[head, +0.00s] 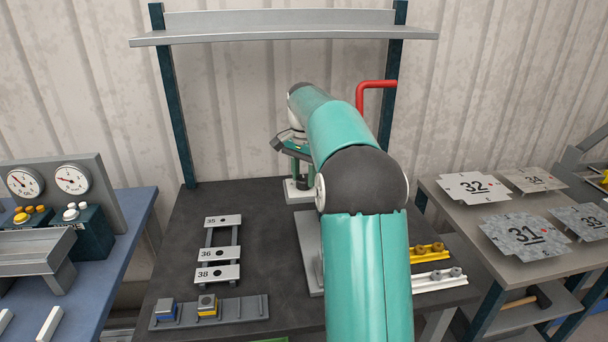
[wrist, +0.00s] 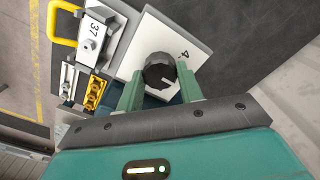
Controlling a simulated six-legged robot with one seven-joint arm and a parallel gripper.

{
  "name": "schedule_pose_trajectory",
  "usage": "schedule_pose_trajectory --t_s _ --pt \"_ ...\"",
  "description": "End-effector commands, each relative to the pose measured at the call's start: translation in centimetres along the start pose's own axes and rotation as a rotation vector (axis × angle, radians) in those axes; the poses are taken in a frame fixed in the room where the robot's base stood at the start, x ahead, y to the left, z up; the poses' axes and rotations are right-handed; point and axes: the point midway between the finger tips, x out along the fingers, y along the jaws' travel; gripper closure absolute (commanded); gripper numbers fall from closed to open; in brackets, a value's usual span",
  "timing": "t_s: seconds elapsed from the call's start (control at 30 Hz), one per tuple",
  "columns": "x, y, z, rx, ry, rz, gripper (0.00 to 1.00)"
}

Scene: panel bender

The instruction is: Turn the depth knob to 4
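The depth knob (wrist: 159,70) is a dark, faceted round knob on a white square plate (wrist: 205,38) in the wrist view. A "4" is printed on the plate, up and right of the knob. A short pale line shows by the knob's lower right side; I cannot tell exactly where it points. My gripper (wrist: 160,78) has its two green fingers apart, one at each side of the knob near its lower edge. Contact with the knob is not clear.
Plates marked 35, 36 and 38 (head: 218,254) lie on a rack on the dark table (head: 265,225). A plate marked 37 (wrist: 95,33) and a yellow handle (wrist: 62,24) are near the knob. A red pipe (head: 375,84) rises behind my arm.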

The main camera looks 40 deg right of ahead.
Motion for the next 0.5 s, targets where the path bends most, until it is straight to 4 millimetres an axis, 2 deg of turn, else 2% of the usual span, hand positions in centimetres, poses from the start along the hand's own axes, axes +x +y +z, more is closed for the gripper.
schedule_pose_trajectory --t_s 0.03,0.1,0.5 --pt "0.01 0.04 -0.01 0.0 0.0 0.001 0.77" --pt "0.01 0.04 -0.02 0.0 0.0 0.001 0.86" --pt "0.0 0.06 -0.04 -0.058 0.0 0.001 0.86"
